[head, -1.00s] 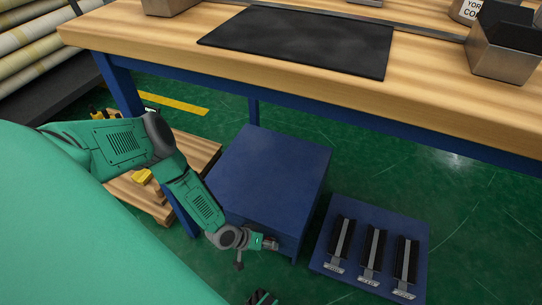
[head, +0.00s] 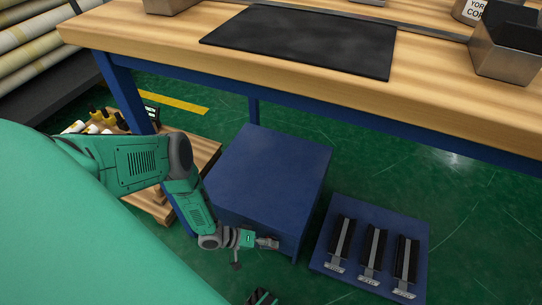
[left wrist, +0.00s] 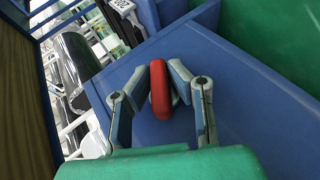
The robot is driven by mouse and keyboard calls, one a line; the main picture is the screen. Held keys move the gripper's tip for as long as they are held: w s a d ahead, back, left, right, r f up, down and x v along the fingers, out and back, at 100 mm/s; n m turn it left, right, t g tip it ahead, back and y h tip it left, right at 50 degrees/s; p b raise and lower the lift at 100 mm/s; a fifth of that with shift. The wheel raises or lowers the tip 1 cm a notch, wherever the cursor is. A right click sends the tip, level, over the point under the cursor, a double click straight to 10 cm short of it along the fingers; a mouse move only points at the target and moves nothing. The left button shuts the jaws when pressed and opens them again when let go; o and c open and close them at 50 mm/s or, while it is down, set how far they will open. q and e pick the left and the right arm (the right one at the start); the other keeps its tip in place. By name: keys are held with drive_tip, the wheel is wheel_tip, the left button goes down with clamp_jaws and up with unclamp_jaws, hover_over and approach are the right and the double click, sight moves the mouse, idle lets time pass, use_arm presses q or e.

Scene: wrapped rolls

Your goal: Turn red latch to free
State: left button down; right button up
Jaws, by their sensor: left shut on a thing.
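The red latch (left wrist: 160,90) shows in the left wrist view as an upright red bar against a blue panel. My left gripper (left wrist: 161,84) has its fingers on both sides of the latch and is shut on it. In the head view my left gripper (head: 268,243) is at the lower front of the blue cabinet (head: 268,175) under the bench. The latch cannot be made out in the head view.
The wooden workbench (head: 300,90) with a black mat (head: 305,40) stands above the cabinet. A blue base with several black-and-grey pieces (head: 371,250) lies right of it. A wooden pallet (head: 205,150) is at left. Green floor is open at right.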

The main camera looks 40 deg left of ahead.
use_arm(q)
drive_tip(key=shift+a+f, duration=0.1)
drive_tip(key=shift+a, duration=0.15)
drive_tip(key=c, duration=1.5)
unclamp_jaws()
drive_tip(key=shift+d, duration=0.1)
drive_tip(key=shift+c, duration=0.2)
drive_tip(key=v, duration=1.2)
drive_tip(key=shift+s+f, duration=0.1)
